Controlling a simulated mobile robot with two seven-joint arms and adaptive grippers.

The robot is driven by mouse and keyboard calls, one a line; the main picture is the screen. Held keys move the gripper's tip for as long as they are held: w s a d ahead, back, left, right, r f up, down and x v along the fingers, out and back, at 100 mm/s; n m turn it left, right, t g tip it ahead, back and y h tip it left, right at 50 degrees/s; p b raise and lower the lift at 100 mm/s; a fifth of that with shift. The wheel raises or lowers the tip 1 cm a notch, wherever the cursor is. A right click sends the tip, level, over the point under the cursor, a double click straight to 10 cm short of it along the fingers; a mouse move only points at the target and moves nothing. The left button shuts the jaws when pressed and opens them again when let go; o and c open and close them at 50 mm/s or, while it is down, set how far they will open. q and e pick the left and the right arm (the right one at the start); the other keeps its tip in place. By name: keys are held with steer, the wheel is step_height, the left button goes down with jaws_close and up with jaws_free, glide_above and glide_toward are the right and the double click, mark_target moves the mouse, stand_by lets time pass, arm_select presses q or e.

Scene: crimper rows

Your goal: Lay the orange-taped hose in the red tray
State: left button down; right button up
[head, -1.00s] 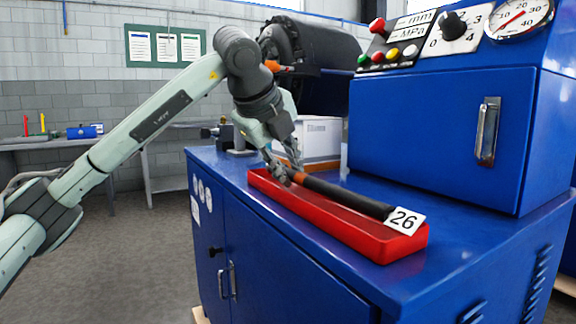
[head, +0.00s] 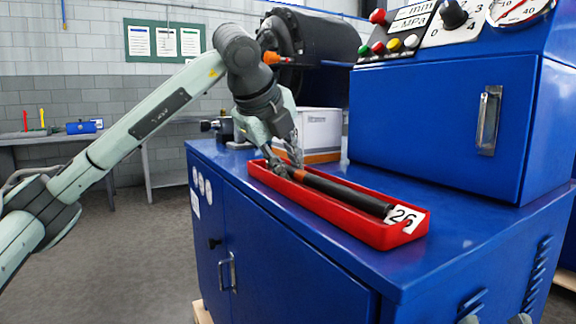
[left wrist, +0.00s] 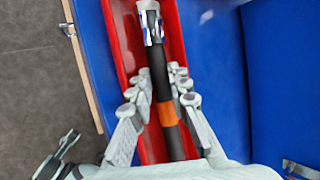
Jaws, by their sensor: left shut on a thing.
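The black hose (head: 345,195) has an orange tape band near its gripped end and a white tag marked 26 (head: 404,218) at its other end. It lies lengthwise within the walls of the red tray (head: 385,240), low down; whether all of it touches the floor of the tray is hard to tell. My left gripper (head: 283,172) is shut on the hose by the orange band, down at the tray's far end. In the left wrist view the fingers flank the hose (left wrist: 160,75) and the orange tape (left wrist: 167,113). My right gripper (head: 495,319) barely shows at the bottom edge.
The tray stands on a blue cabinet (head: 300,255) near its front edge. A blue machine housing (head: 430,125) with a handle stands behind it at right. A white box (head: 320,130) and a dark vise-like tool (head: 225,130) are behind the tray's far end.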

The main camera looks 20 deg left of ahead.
arm_select(q)
steer(key=shift+f, duration=0.1)
steer(key=c, duration=1.3)
jaws_free()
steer(key=shift+c, duration=0.2)
steer(key=shift+f, duration=0.15)
steer(key=shift+r+p, duration=2.05)
steer(key=shift+r, duration=1.15)
steer(key=shift+f, duration=0.1)
